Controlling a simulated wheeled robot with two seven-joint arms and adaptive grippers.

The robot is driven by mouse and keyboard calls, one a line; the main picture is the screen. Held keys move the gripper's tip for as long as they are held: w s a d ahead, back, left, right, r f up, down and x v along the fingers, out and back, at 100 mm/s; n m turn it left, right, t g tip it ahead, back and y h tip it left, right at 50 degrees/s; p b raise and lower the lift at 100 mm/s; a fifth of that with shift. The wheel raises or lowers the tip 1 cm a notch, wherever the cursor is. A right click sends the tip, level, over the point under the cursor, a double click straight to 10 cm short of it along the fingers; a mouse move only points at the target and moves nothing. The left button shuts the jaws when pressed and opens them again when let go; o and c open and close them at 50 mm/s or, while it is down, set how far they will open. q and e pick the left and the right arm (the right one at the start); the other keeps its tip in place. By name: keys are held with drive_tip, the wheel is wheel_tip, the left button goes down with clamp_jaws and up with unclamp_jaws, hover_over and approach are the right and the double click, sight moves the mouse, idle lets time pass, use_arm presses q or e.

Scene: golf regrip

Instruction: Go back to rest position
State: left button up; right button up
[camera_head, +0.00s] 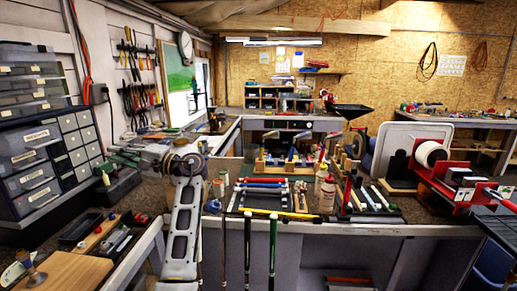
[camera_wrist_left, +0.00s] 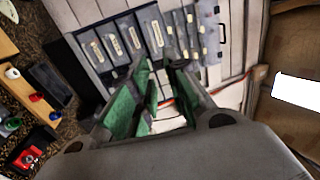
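My left arm rises from the bottom of the head view and bends left at the elbow. My left gripper (camera_head: 108,167) is in front of the drawer cabinet, pointing left. In the left wrist view, the green-padded fingers of my left gripper (camera_wrist_left: 160,72) stand apart, with nothing visible between them. My right gripper is not in view. Several long golf-club-like shafts (camera_head: 247,250) stand upright against the front of the workbench (camera_head: 350,229), well right of my left gripper.
Drawer cabinets (camera_head: 32,172) stand close beyond my left gripper; they also show in the wrist view (camera_wrist_left: 115,40). A wooden board (camera_head: 66,272) lies at lower left. Bottles (camera_head: 327,194) and tools crowd the workbench. A red machine with a white roll (camera_head: 431,154) stands at right.

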use_arm(q)
drive_tip(key=s+f+t+h, duration=0.1)
drive_tip(key=s+f+h, duration=0.2)
drive_tip(key=f, duration=0.8)
drive_tip(key=s+f+t+h, duration=0.1)
drive_tip(key=s+f+h, duration=0.2)
drive_tip(key=f, duration=0.8)
drive_tip(key=s+f+t+h, duration=0.1)
drive_tip(key=s+f+h, duration=0.2)
drive_tip(key=f, duration=0.8)
drive_tip(key=shift+s+d+f+m+t+h, duration=0.3)
drive_tip(key=shift+d+m+t, duration=0.1)
drive_tip(key=s+d+f+g+h, duration=0.1)
drive_tip(key=s+d+f+h, duration=0.45)
drive_tip(key=s+d, duration=0.45)
drive_tip(key=s+d+f+g+h, duration=0.1)
drive_tip(key=s+d+f+h, duration=0.5)
drive_tip(key=s, duration=0.7)
wheel_tip(320, 180, down, 34)
drive_tip(key=s+g+y, duration=0.1)
drive_tip(key=s+a+f, duration=0.3)
drive_tip(key=s+f, duration=0.7)
drive_tip(key=s+a+f+g, duration=0.1)
drive_tip(key=s+a+f, duration=0.3)
drive_tip(key=s+f, duration=0.6)
drive_tip(key=shift+s+a+m+y, duration=0.3)
drive_tip(key=shift+s+m+y, duration=0.1)
drive_tip(key=shift+s, duration=0.3)
